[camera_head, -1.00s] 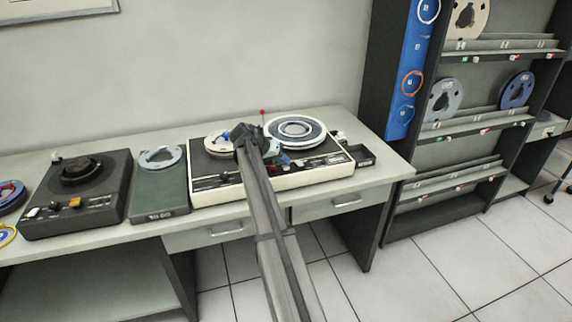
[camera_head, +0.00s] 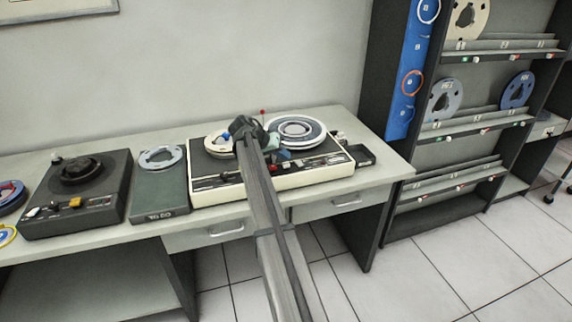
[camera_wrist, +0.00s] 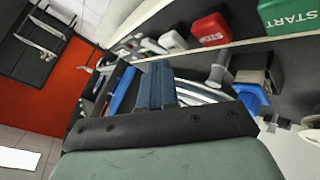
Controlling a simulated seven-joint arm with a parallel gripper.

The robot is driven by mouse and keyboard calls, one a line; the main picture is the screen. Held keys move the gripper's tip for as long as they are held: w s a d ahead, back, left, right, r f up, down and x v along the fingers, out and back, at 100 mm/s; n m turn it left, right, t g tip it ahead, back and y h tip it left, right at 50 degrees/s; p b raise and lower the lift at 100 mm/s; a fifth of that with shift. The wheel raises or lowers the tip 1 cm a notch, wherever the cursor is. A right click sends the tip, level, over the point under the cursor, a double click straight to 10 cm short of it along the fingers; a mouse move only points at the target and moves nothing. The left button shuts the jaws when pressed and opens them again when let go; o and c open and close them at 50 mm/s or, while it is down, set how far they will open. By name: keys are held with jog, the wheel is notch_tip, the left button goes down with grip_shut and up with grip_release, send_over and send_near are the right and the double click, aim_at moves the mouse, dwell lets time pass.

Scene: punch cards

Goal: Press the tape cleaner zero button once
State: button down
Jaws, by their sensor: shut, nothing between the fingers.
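A cream-and-black reel machine (camera_head: 320,178), which looks like the tape cleaner, stands on the bench under my gripper. In the wrist view my gripper (camera_wrist: 154,82) is shut and empty, its dark blue fingers together over the machine. Ahead of it are a green START button (camera_wrist: 291,14), a red button (camera_wrist: 211,29) whose label looks like STOP, and a plain whitish button (camera_wrist: 172,41) left of the red one. I cannot read a zero label on any button. My arm hides part of the machine's front in the head view.
A light reel (camera_head: 219,142) and a larger white-rimmed reel (camera_head: 296,129) sit on the machine. A red-tipped pin (camera_head: 263,112) stands at its back. A grey-green box (camera_head: 160,190) and a dark reel unit (camera_head: 80,200) stand to the left. A reel shelf (camera_head: 470,125) is at the right.

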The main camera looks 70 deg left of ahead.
aim_at(283, 164)
jog(key=shift+r, duration=2.5)
